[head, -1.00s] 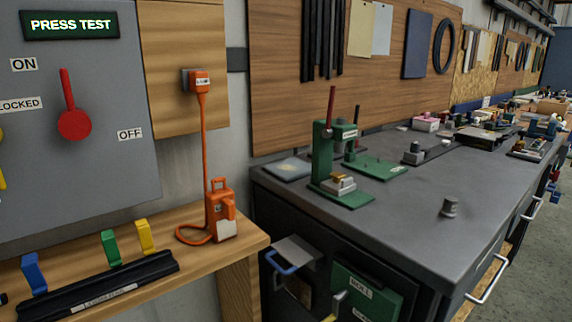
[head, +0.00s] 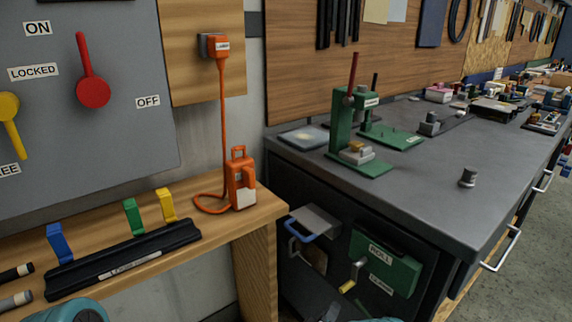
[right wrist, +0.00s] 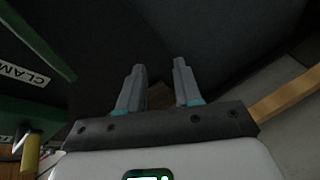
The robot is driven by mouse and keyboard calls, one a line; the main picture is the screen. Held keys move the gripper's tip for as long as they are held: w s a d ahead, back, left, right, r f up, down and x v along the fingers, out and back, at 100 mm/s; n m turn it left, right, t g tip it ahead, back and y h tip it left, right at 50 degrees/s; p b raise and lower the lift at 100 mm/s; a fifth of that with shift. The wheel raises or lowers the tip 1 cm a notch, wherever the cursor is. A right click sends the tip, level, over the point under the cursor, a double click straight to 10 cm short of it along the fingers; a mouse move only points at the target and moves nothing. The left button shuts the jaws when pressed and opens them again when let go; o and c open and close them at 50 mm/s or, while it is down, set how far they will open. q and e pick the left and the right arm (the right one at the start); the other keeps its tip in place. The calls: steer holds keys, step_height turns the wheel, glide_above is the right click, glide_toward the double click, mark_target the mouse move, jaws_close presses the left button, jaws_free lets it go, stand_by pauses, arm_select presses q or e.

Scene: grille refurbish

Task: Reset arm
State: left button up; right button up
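My right gripper (right wrist: 158,70) is open in the right wrist view. Its two grey fingers stand apart with nothing between them, in front of a dark surface. A teal part of my own arm shows at the bottom left of the head view, but no left fingers are visible.
The grey workbench (head: 435,190) bears a green press (head: 343,130). A green box marked ROLL (head: 385,262) and a blue handle (head: 300,230) stick out from its front. An orange device (head: 241,185) stands on the wooden shelf (head: 225,228). A grey switch panel (head: 110,130) is at left.

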steer(key=s+d+f+m+g+y, duration=0.25)
steer(key=s+f+g+y, duration=0.25)
steer(key=s+f+y, duration=0.3)
steer(key=s+a+f+m+g+y, duration=0.1)
steer(key=s+m+g+y, duration=0.2)
steer(key=s, duration=0.9)
steer(key=s+a+f+m+g, duration=0.1)
steer(key=s+f+m+g, duration=0.3)
steer(key=s, duration=0.8)
arm_select(q)
step_height(320, 180, up, 24)
steer(key=p, duration=2.3)
steer(key=shift+d+f+p, duration=0.2)
steer(key=shift+p, duration=0.1)
arm_select(e)
step_height(320, 180, up, 26)
steer(key=s+g, duration=0.1)
steer(key=shift+s+d+r+g+y, duration=0.2)
steer(key=shift+g+y, duration=0.1)
steer(key=shift+y, duration=0.1)
arm_select(q)
steer(key=shift+f, duration=0.1)
arm_select(e)
steer(key=shift+n, duration=0.25)
arm_select(q)
steer(key=shift+c, duration=0.2)
